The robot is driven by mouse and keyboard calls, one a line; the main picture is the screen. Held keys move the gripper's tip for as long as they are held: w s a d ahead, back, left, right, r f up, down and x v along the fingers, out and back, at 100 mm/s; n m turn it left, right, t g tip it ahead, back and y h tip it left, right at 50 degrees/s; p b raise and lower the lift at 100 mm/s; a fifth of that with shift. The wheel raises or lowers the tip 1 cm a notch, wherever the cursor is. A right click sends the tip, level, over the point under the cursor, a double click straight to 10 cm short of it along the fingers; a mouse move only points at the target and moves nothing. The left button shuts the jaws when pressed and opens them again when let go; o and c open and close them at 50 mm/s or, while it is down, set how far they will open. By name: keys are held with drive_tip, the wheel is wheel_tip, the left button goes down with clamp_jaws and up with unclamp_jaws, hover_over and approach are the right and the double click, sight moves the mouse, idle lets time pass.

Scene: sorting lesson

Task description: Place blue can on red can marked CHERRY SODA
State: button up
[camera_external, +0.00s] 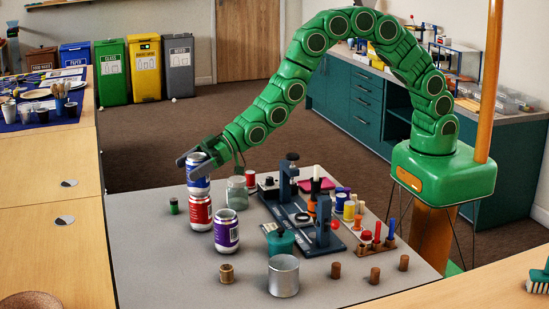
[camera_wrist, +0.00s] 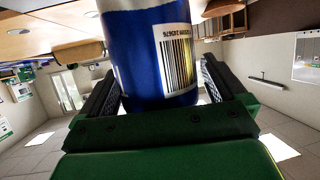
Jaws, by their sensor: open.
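The blue can (camera_external: 198,181) stands upright directly on top of the red can (camera_external: 200,213), with no gap that I can see between them. The red can stands on the grey table; its lettering is too small to read. My gripper (camera_external: 192,160) is at the upper part of the blue can, with its jaws open around it. In the wrist view the blue can (camera_wrist: 150,55), with a white barcode panel, fills the space between my two jaws (camera_wrist: 155,88). The red can does not show clearly there.
A purple can (camera_external: 226,233) stands close to the red can's right. A glass jar (camera_external: 237,193) is behind it, and a small green spool (camera_external: 173,206) is to the left. A metal cup (camera_external: 284,276) and a dark blue stand (camera_external: 289,180) are farther right. The table's left front is clear.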

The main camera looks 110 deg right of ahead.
drive_tip(key=v, duration=1.2)
drive_tip(key=shift+r, duration=0.15)
drive_tip(key=s+r+g, duration=0.3)
drive_tip(key=s+g, duration=0.2)
drive_tip(key=s, duration=1.3)
drive_tip(key=s+r+m+g+h, duration=0.1)
drive_tip(key=s+r+g, duration=0.3)
drive_tip(key=s, duration=1.5)
drive_tip(key=s+r+g+h, duration=0.1)
drive_tip(key=s+r+g, duration=0.3)
drive_tip(key=s, duration=1.4)
drive_tip(key=shift+d+r+m+g, duration=0.25)
drive_tip(key=shift+d+m+g, duration=0.15)
drive_tip(key=shift+g, duration=0.6)
